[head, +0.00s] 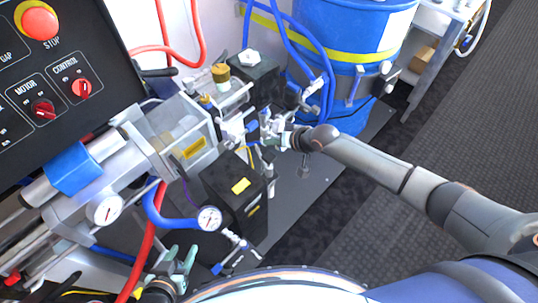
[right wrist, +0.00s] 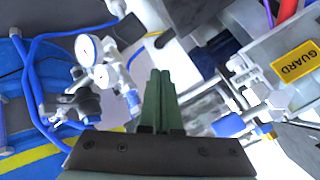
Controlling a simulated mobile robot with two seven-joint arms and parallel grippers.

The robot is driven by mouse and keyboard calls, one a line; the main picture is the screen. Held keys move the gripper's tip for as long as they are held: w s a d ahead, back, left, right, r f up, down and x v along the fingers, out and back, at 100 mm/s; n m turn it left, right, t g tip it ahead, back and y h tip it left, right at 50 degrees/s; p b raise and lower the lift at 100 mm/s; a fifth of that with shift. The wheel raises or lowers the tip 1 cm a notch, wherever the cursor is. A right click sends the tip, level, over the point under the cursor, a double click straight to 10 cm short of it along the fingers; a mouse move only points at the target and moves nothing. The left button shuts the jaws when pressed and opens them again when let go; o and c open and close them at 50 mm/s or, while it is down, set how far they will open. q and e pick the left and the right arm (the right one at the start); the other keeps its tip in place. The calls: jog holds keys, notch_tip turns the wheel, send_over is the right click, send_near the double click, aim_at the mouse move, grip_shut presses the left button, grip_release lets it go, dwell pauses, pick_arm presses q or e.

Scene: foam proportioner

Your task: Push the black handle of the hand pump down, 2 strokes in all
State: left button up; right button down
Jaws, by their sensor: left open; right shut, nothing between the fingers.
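I cannot clearly pick out the black handle of the hand pump. A short dark bar (head: 158,72) sticks out beside the control panel in the head view, but I cannot tell whether it is that handle. My right gripper (head: 272,130) is over the machine's fittings, between the black box and the blue drum. In the right wrist view its green fingers (right wrist: 158,100) are closed together with nothing between them. My left gripper (head: 181,256) is at the bottom of the head view, its greenish fingers apart and empty, below a pressure gauge.
The control panel (head: 60,90) fills the upper left. The blue drum (head: 345,40) stands at the back with blue hoses beside it. A black box (head: 232,200) and a gauge (head: 209,218) lie between the grippers. The dark floor (head: 450,130) at right is clear apart from my arm.

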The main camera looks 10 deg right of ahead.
dwell(0.3)
jog(key=n, duration=0.1)
jog(key=n+b, duration=0.1)
jog(key=n, duration=0.1)
jog(key=n+b, duration=0.1)
jog(key=shift+w+d+r, duration=0.1)
jog(key=shift+w+r, duration=0.2)
jog(key=shift+w, duration=0.05)
jog(key=shift+s+d+r+n+g+y+b, duration=0.15)
jog(key=shift+r+n+b, duration=0.65)
jog(key=shift+n, duration=1.75)
jog(key=shift+w+a+r+n+g+y+b, duration=0.1)
jog(key=shift+r+n+b, duration=0.2)
jog(key=shift+n+b, duration=1.6)
jog(key=shift+s+d+r+n+g+y+b, duration=0.15)
jog(key=shift+r+n+b, duration=0.3)
jog(key=shift+n, duration=2.7)
jog(key=shift+w, duration=0.1)
